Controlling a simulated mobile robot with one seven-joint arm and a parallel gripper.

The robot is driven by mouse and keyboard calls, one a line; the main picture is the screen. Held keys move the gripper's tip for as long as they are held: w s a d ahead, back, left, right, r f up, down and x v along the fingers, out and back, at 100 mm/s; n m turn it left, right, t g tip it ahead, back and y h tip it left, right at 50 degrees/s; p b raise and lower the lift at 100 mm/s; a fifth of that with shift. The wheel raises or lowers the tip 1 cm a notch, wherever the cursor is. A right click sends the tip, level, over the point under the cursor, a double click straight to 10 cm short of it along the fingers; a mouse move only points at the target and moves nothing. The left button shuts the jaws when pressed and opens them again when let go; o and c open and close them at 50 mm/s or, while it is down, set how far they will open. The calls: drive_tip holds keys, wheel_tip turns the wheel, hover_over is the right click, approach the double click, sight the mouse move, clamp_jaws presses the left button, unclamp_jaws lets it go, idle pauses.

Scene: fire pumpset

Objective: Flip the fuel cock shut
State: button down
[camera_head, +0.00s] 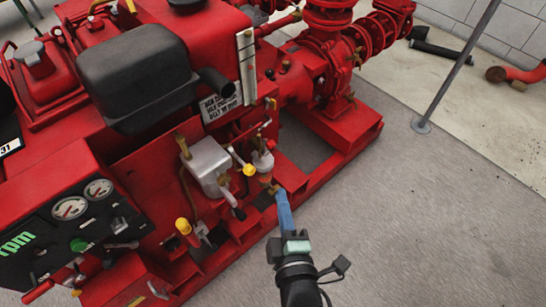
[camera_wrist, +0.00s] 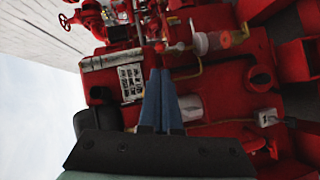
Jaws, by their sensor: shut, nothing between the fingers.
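My gripper (camera_head: 279,190) has blue fingers closed together with nothing between them. It reaches in from the lower right towards the side of the red pumpset. In the head view its tips overlap small brass and red fittings (camera_head: 267,181) below a pale bowl (camera_head: 262,161); I cannot tell whether they touch. The lever looks like the fuel cock's, but I cannot be sure.
A grey metal box (camera_head: 207,162), a lever with a yellow knob (camera_head: 249,170) and a yellow-topped handle (camera_head: 184,226) crowd the engine side. A red base rail (camera_head: 320,172) runs along the floor.

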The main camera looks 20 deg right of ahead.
sight(272, 148)
drive_tip(key=b+x, duration=0.4)
drive_tip(key=x, duration=0.8)
drive_tip(key=shift+w+f, duration=0.15)
drive_tip(key=shift+w, duration=0.05)
